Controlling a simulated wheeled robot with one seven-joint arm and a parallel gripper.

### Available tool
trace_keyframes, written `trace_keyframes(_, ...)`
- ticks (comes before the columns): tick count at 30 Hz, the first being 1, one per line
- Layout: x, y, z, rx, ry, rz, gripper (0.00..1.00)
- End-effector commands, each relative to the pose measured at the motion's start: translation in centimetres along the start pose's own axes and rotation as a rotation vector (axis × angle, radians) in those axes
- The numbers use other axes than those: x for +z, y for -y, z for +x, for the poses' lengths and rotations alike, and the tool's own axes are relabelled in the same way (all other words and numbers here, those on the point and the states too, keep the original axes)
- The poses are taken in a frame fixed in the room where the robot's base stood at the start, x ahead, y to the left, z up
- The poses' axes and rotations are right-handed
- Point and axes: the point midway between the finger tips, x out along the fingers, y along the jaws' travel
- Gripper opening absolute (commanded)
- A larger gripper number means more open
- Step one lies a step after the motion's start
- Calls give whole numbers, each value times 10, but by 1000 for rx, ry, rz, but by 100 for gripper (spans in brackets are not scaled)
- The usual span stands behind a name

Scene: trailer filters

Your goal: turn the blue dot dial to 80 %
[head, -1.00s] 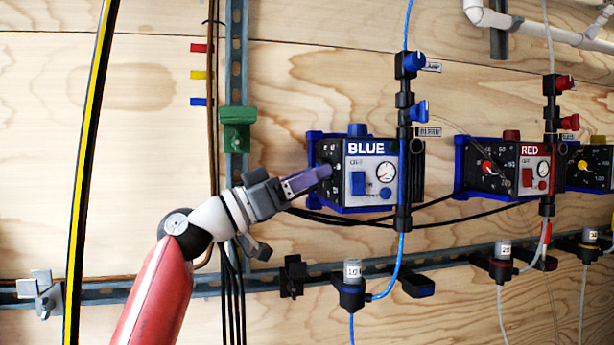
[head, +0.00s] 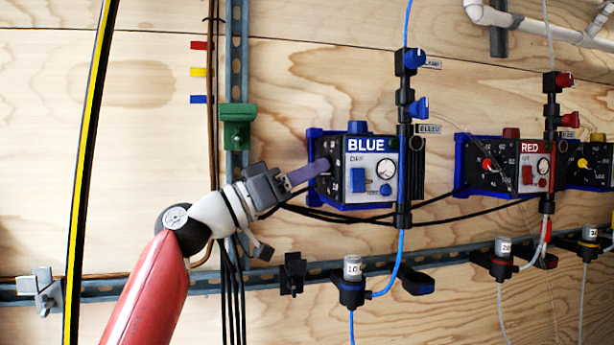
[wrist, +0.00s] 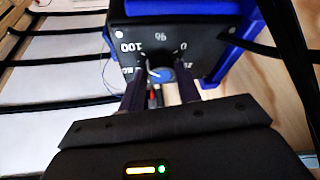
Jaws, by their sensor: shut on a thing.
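The BLUE pump box (head: 370,172) is mounted on the wooden wall, with a black dial face (head: 329,160) on its left side. In the wrist view the dial face (wrist: 190,36) shows upside down, with "100", "0" and "%" legible. The blue dial knob (wrist: 160,74) sits between my fingertips; its pointer is mostly hidden, so I cannot read its setting. My gripper (head: 322,168) reaches in from the left with its purple fingers at the dial face, shut on the knob. It also shows in the wrist view (wrist: 158,88).
A green clamp (head: 236,126) sits on the vertical rail, above and left of my gripper. The blue valve column (head: 404,140) stands at the box's right. The RED box (head: 507,165) is farther right. Black cables (head: 320,213) run below the box. Bare wood is open at left.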

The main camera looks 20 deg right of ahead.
Motion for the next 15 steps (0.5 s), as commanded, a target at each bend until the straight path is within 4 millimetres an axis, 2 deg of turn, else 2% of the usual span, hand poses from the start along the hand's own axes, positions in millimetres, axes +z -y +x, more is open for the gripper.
trace_keyframes(15, -5, -5, 1, -188, 27, -424, 10)
